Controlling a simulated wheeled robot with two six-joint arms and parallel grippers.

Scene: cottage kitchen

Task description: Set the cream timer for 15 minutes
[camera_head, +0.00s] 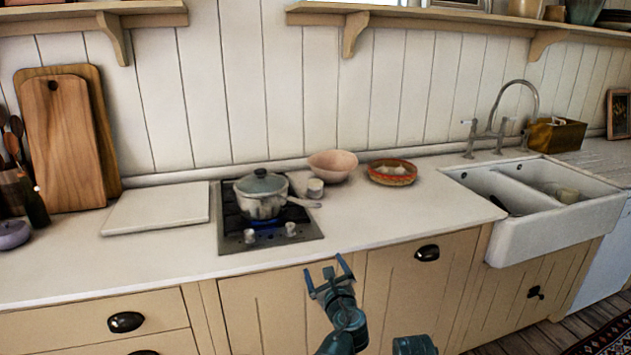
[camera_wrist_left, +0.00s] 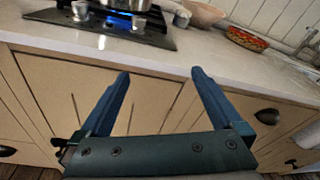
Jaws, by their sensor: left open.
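A small cream cylinder that looks like the timer (camera_head: 315,188) stands on the worktop just right of the hob, in front of a pink bowl. It shows near the top edge of the left wrist view (camera_wrist_left: 181,18), where its dial cannot be read. My left gripper (camera_head: 327,268) is open and empty, in front of the cupboard doors below the worktop's front edge. Its two blue fingers (camera_wrist_left: 160,74) are spread apart in the left wrist view, clear of the timer. My right gripper is not seen.
A lidded pot (camera_head: 260,200) sits on the hob (camera_head: 270,240) over a blue glow, its handle pointing right close to the timer. A pink bowl (camera_head: 333,165) and a patterned bowl (camera_head: 392,172) stand behind. The worktop (camera_head: 400,215) right of the hob is clear.

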